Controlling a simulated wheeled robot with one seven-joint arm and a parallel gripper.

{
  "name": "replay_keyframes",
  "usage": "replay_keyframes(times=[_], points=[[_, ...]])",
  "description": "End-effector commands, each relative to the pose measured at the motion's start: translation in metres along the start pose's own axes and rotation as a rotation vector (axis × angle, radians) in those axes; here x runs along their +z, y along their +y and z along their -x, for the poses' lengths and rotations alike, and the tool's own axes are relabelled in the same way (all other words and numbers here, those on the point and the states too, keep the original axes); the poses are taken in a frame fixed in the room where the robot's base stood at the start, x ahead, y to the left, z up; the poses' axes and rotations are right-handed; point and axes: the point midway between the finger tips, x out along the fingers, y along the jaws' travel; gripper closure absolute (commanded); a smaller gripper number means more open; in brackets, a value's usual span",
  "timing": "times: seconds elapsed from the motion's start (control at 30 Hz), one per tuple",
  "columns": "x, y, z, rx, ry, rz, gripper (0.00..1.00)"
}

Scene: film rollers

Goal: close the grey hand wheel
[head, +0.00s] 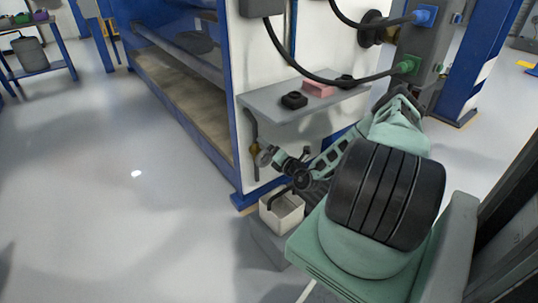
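A small grey round part (265,156), which looks like the grey hand wheel, sits beside a brass fitting (254,149) on the end panel of the blue machine, under the grey shelf. My gripper (277,158) is at the right side of the wheel, at the end of my green and black arm. The fingertips are very close to the wheel or touching it; I cannot tell which. They are small and partly mixed with the wheel in the view, so their opening does not show clearly.
A grey shelf (262,99) with black pieces (294,100) and a pink block (319,88) juts out above the wheel. A pale bin (282,212) stands below it. Black cables run to a grey post (426,45). The floor (110,200) at left is clear.

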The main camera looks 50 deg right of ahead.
Motion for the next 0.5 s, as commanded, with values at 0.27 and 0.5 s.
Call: replay_keyframes(times=[0.27, 0.5], points=[[0.021, 0.047, 0.000, 0.012, 0.016, -0.013, 0.06], [0.027, 0.052, 0.000, 0.010, 0.013, -0.011, 0.06]])
